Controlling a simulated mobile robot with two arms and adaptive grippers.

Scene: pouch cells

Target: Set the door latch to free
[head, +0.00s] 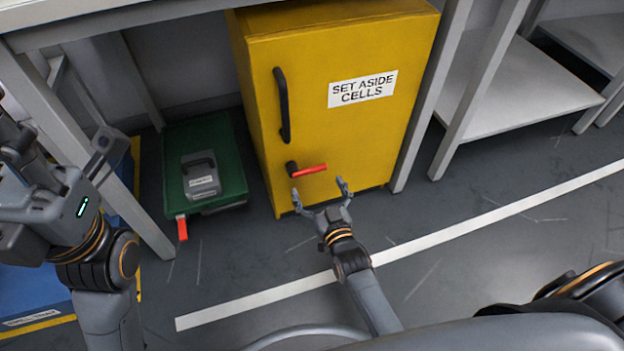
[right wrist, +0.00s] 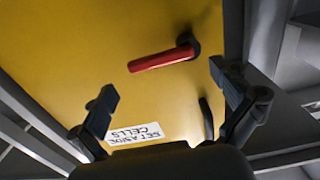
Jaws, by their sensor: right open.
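The yellow cabinet (head: 350,130) has a white "SET ASIDE CELLS" label (head: 362,89) and a closed door. Its latch is a red lever (head: 312,170) on a black pivot (head: 291,168), low on the door. The lever lies nearly level, pointing right from the pivot. My right gripper (head: 319,188) is open and empty just in front of and below the lever. In the right wrist view, which is upside down, the red lever (right wrist: 160,60) shows beyond the spread fingers (right wrist: 160,84), with no contact visible. My left gripper (head: 100,150) is at the left edge, its fingers unclear.
A black door handle (head: 283,105) stands above the latch. A green tray (head: 228,172) with a grey device (head: 200,176) and a red tab (head: 182,228) lies left of the cabinet. Grey table legs (head: 425,90) flank the cabinet. The floor in front is clear, with a white line (head: 480,222).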

